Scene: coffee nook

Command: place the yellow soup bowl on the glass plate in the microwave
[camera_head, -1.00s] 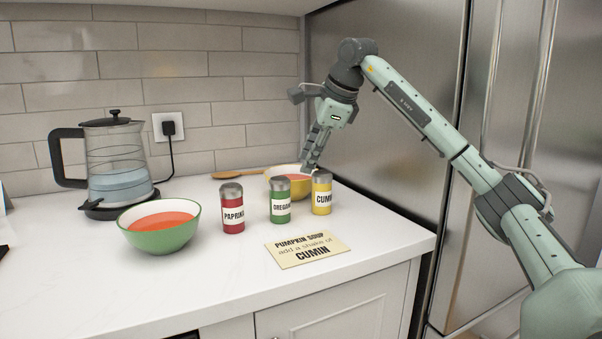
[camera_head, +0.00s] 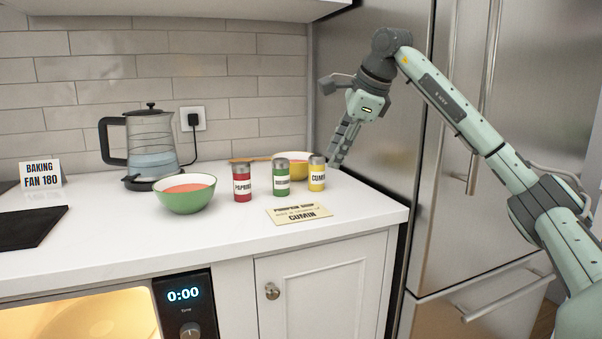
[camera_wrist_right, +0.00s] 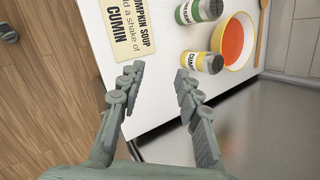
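The yellow soup bowl (camera_head: 299,168) with orange soup stands on the counter behind the green and yellow shakers, which partly hide it. It also shows in the right wrist view (camera_wrist_right: 250,61). My right gripper (camera_head: 337,163) is to the right of the bowl near the counter's right edge, apart from it. In the right wrist view its fingers (camera_wrist_right: 158,71) are spread with nothing between them. The lit microwave (camera_head: 95,315) shows at the lower left, cut off by the frame. I cannot make out the glass plate clearly. My left gripper is not in view.
Red (camera_head: 243,184), green (camera_head: 281,180) and yellow (camera_head: 317,179) shakers stand in front of the bowl. A green bowl (camera_head: 185,200), kettle (camera_head: 150,145) and note card (camera_head: 298,213) are on the counter. A steel fridge (camera_head: 400,180) stands right. Counter front is clear.

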